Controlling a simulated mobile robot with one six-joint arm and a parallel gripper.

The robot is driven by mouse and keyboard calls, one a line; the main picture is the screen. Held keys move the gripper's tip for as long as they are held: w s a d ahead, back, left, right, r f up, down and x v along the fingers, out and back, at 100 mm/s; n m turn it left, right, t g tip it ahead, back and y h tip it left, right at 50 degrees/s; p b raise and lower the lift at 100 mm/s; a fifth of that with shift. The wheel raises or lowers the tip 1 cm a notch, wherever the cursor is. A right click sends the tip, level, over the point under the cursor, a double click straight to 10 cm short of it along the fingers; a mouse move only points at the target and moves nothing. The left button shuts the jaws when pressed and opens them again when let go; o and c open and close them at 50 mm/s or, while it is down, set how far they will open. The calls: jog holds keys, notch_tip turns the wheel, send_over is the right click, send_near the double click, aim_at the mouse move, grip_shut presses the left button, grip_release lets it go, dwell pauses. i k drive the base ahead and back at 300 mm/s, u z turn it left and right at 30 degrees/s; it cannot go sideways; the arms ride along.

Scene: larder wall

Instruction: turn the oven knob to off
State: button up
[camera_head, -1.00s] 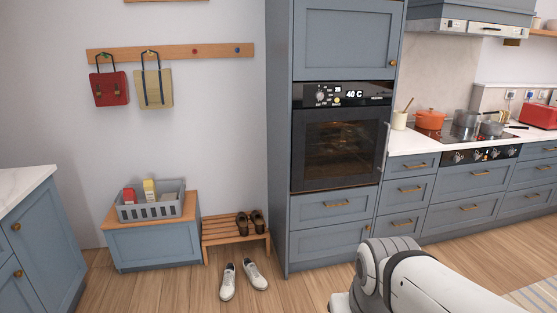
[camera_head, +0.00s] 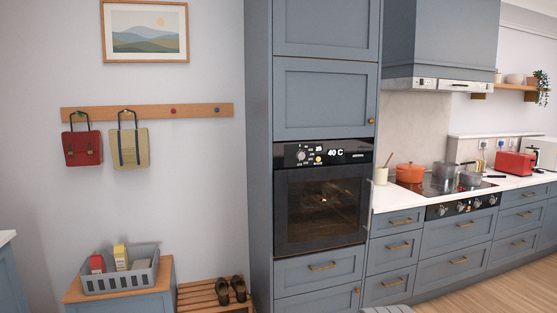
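The oven (camera_head: 320,207) is built into a tall blue-grey cabinet near the middle of the view. Its black control panel (camera_head: 358,153) shows a lit display reading 40 C. The oven knob (camera_head: 301,155) is a small round dial on the left of that panel; its exact setting is too small to read. The oven door is shut and a warm glow shows behind its glass. My gripper is not in view; only a small piece of my arm shows at the bottom edge.
A counter (camera_head: 400,203) with a hob (camera_head: 445,186), an orange pot (camera_head: 410,173) and grey pans runs to the right. Hob knobs (camera_head: 463,207) sit on its front. A bench (camera_head: 207,295) with dark shoes and a grey crate (camera_head: 122,281) stand left of the oven cabinet.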

aim_at(301, 155)
jog(key=k, duration=0.65)
jog(key=z, duration=0.05)
jog(key=i, duration=2.75)
jog(key=u, duration=0.45)
